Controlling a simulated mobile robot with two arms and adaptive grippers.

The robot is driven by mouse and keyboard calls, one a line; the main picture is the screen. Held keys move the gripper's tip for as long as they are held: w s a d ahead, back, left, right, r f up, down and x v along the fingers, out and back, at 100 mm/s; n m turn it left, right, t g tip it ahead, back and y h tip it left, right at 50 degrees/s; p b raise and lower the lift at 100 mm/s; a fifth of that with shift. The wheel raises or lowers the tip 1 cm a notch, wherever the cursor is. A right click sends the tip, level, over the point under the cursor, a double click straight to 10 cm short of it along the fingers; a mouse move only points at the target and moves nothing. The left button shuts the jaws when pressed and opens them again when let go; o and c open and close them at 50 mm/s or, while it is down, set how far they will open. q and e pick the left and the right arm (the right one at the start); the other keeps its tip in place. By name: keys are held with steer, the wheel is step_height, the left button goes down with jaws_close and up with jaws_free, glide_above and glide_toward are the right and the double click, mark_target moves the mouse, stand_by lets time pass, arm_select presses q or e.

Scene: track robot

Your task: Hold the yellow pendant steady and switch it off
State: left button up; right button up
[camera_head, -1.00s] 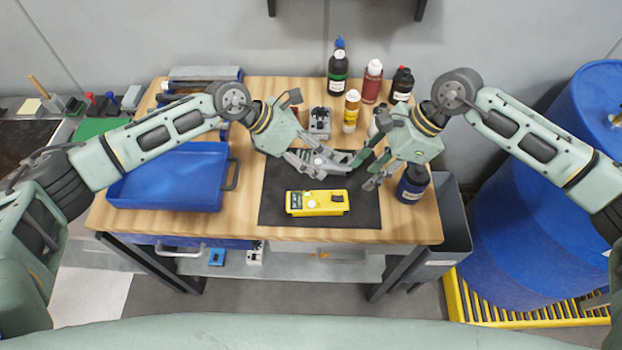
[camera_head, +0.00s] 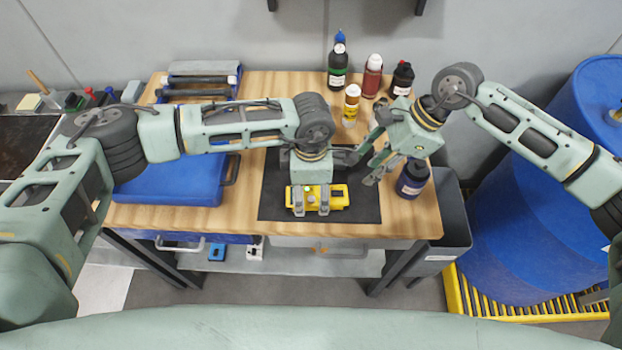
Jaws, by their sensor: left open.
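The yellow pendant (camera_head: 337,196) lies flat on the black mat (camera_head: 362,207) on the wooden bench. My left gripper (camera_head: 311,207) is over the pendant's left and middle part, pointing down, with its open fingers in front of the yellow body. Whether the fingers touch it I cannot tell. The gripper hides the pendant's left face and its switch. My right gripper (camera_head: 370,172) hangs above the mat's right side, behind and right of the pendant, with its fingers apart and nothing between them.
A grey bin (camera_head: 447,215) and blue drum (camera_head: 530,220) are to the right.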

arm_select(q)
steer(key=shift+f, duration=0.9)
steer(key=shift+c, duration=0.3)
